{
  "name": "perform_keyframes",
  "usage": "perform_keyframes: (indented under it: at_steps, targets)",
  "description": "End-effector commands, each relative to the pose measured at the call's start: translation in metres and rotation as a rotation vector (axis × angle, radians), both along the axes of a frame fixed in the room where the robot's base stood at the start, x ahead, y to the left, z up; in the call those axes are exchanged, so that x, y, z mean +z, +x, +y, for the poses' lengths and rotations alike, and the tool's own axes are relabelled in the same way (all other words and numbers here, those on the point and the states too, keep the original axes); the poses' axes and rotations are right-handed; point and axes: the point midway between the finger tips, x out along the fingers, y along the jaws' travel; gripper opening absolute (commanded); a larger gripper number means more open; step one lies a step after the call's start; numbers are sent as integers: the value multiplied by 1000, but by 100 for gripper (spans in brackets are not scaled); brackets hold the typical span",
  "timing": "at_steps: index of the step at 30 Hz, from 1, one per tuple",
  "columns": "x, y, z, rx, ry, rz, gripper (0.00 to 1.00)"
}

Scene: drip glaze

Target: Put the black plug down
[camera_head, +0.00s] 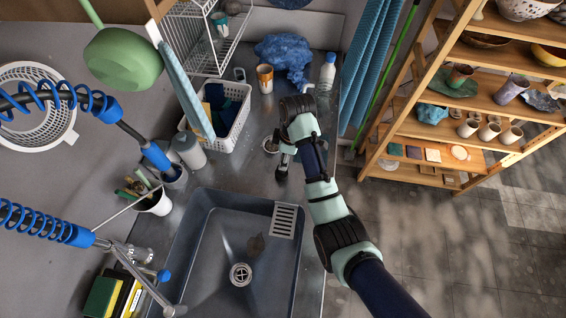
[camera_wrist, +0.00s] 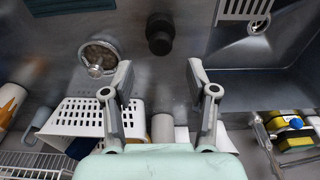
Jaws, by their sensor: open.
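The black plug (camera_wrist: 159,35) is on the grey metal counter (camera_head: 253,172), just ahead of the gap between my fingertips in the wrist view. My gripper (camera_wrist: 159,72) is open, with its fingers well apart and nothing between them. In the head view my gripper (camera_head: 284,158) points down over the counter behind the sink, and a dark shape just in front of it looks like the plug (camera_head: 281,177), partly hidden by the gripper. The plug appears to be clear of both fingers.
A round metal strainer (camera_wrist: 97,56) lies beside the plug. The sink (camera_head: 222,232) with its slotted drain plate (camera_head: 286,220) lies in front. A white basket (camera_head: 239,120), an orange-and-white cup (camera_head: 265,78) and a bottle (camera_head: 327,72) stand behind. Wooden shelves (camera_head: 420,128) stand right.

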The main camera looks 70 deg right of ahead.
Motion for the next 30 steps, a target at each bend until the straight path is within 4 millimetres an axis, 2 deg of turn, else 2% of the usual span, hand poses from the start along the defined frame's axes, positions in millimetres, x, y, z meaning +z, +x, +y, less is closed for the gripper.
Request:
perform_keyframes:
  at_steps: [1, 3, 7, 22, 24, 26, 27, 29, 30]
  targets:
    - [13, -1, -1, 0, -2, -1, 58]
    - [27, -3, -1, 0, -2, -1, 58]
    - [41, -5, -1, 0, -1, 0, 58]
    - [43, -5, -1, 0, 1, 1, 58]
    - [43, -1, 3, 0, -6, -5, 58]
    - [44, 15, 18, -3, -34, -30, 58]
    - [46, 33, 35, -9, -67, -63, 58]
    - [54, 66, 76, -24, -125, -145, 58]
    - [63, 88, 111, -39, -159, -222, 58]
